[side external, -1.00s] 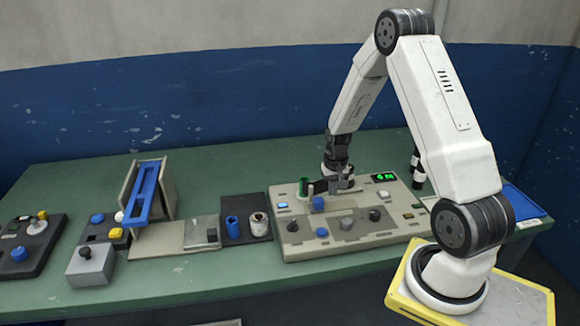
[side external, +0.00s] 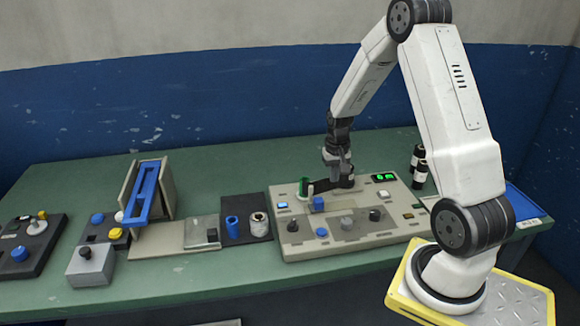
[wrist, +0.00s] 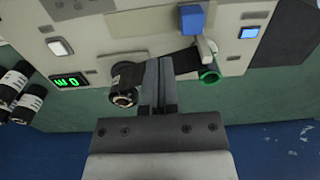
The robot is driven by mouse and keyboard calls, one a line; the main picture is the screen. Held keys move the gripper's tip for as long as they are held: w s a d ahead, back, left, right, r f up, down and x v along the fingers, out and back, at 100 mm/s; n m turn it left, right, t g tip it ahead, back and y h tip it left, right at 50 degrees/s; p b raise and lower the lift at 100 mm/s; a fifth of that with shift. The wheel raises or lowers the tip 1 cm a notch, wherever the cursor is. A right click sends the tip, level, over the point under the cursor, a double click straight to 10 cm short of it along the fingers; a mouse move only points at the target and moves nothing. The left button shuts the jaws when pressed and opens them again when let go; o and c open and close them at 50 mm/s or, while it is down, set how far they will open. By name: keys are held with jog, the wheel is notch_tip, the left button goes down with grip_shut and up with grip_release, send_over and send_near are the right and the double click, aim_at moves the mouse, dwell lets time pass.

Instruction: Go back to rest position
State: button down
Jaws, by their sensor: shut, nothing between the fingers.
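My gripper (side external: 337,160) is shut and empty, pointing down above the back part of the beige machine panel (side external: 345,238). In the wrist view its closed fingers (wrist: 158,70) reach over the dark film strip (wrist: 163,66). The strip runs from a black roll (side external: 347,181) to a green spool (side external: 304,187). The roll (wrist: 124,94) is just left of the fingers in the wrist view, the green spool (wrist: 209,75) to their right. A blue block (side external: 318,204) stands on the panel in front of the strip. I cannot tell the exact gap between fingers and strip.
Black rolls (side external: 418,168) stand behind the panel's right end. A green display (side external: 384,177) is lit. Left of the panel are a dark tray (side external: 246,205) with a blue and a whitish spool, a blue-railed chute (side external: 143,195) and button boxes (side external: 90,264). The space above is free.

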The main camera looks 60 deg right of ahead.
jog(key=s+a+r+n+t, duration=0.1)
jog(key=s+a+r+n, duration=0.1)
jog(key=a, duration=0.6)
jog(key=s+a+r+n, duration=0.1)
jog(key=a+n, duration=0.3)
jog(key=a, duration=0.5)
jog(key=s+a+r+n+t, duration=0.1)
jog(key=s+a+r+n, duration=0.1)
jog(key=a, duration=0.6)
jog(key=shift+s+a+r+n+t, duration=0.15)
jog(key=shift+s+r+n+t, duration=0.25)
jog(key=shift+r, duration=0.55)
jog(key=shift+w, duration=0.1)
